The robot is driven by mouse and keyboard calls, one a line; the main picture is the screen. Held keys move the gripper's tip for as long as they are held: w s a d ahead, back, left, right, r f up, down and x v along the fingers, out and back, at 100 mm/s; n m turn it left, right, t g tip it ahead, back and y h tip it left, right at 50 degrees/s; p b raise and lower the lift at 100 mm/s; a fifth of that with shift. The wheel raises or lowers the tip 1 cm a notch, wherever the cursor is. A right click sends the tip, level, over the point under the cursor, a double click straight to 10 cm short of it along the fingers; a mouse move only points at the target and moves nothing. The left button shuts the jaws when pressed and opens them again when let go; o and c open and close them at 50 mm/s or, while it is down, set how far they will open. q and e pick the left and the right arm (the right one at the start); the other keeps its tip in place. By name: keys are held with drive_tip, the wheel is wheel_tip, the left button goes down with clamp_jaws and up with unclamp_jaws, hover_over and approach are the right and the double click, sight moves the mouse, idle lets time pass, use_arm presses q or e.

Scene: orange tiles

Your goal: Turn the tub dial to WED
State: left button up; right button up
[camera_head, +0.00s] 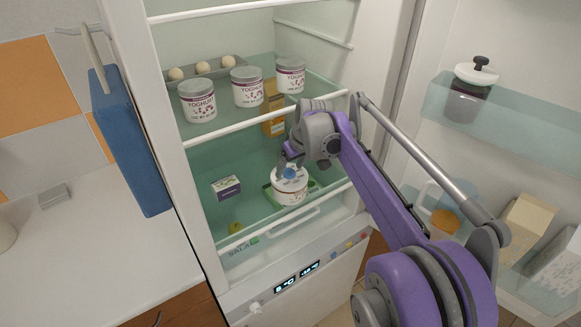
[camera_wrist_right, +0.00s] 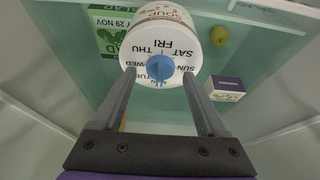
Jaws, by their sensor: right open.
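The white tub (camera_head: 290,190) stands on the lower fridge shelf, its lid facing up with a blue dial (camera_head: 290,173) at the centre. In the right wrist view the tub (camera_wrist_right: 163,32) reads SOUP on its side, and day names ring its lid upside down, including WED, THU, FRI and SAT. The blue dial (camera_wrist_right: 160,69) partly covers the lettering; I cannot tell which day it points to. My right gripper (camera_wrist_right: 159,76) is open, its fingers on either side of the dial with gaps showing. In the head view the right gripper (camera_head: 291,160) is just above the tub.
Several yoghurt tubs (camera_head: 248,87) and an egg tray (camera_head: 205,72) stand on the upper shelf. A small purple-and-white box (camera_head: 226,187) lies left of the tub. A green salad pack (camera_wrist_right: 115,30) lies beside the tub. The open fridge door with its shelves is at right.

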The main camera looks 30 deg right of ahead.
drive_tip(key=shift+c, duration=0.2)
clamp_jaws()
